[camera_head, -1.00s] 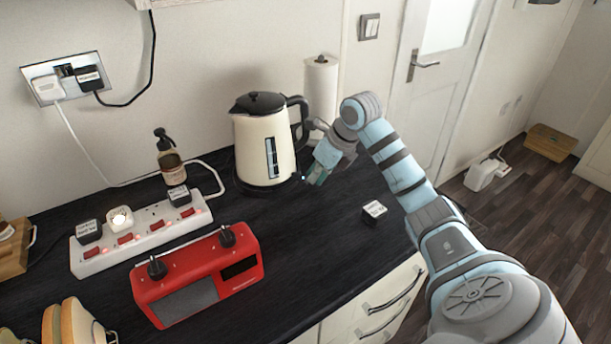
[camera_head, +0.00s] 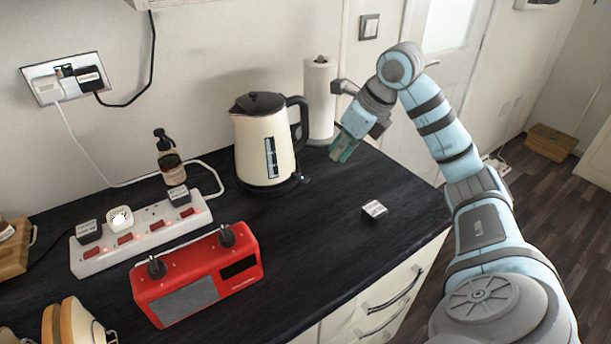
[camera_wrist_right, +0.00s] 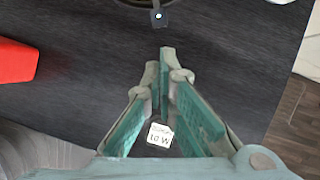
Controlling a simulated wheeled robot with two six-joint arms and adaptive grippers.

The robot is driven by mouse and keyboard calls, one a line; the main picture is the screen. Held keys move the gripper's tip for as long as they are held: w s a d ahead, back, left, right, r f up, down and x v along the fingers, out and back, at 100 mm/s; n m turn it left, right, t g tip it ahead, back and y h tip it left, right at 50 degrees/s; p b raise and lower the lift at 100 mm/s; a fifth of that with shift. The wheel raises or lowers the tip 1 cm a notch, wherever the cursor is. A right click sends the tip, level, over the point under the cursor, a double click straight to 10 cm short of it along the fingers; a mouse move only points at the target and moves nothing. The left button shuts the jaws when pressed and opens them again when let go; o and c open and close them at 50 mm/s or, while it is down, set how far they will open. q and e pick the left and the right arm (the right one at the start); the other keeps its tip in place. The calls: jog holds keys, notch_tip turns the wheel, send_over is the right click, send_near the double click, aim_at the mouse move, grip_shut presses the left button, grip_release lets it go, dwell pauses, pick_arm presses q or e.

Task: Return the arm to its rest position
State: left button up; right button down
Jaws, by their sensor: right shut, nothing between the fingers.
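My right gripper (camera_head: 345,148) is in the air above the back right part of the black worktop, to the right of the cream kettle (camera_head: 264,140). It points downward and is shut with nothing in it. In the right wrist view its two teal fingers (camera_wrist_right: 162,60) meet near the tips. A small black plug with a white label (camera_head: 374,209) lies loose on the worktop, below and in front of the gripper. Its label also shows between the finger bases in the right wrist view (camera_wrist_right: 160,135). My left gripper is not in view.
A paper towel roll (camera_head: 319,100) stands behind the kettle, close to my right gripper. A red radio (camera_head: 196,276), a white power strip (camera_head: 141,233) and a soap bottle (camera_head: 169,160) stand to the left. The worktop's front middle is clear.

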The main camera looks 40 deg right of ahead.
jog(key=shift+v, duration=0.9)
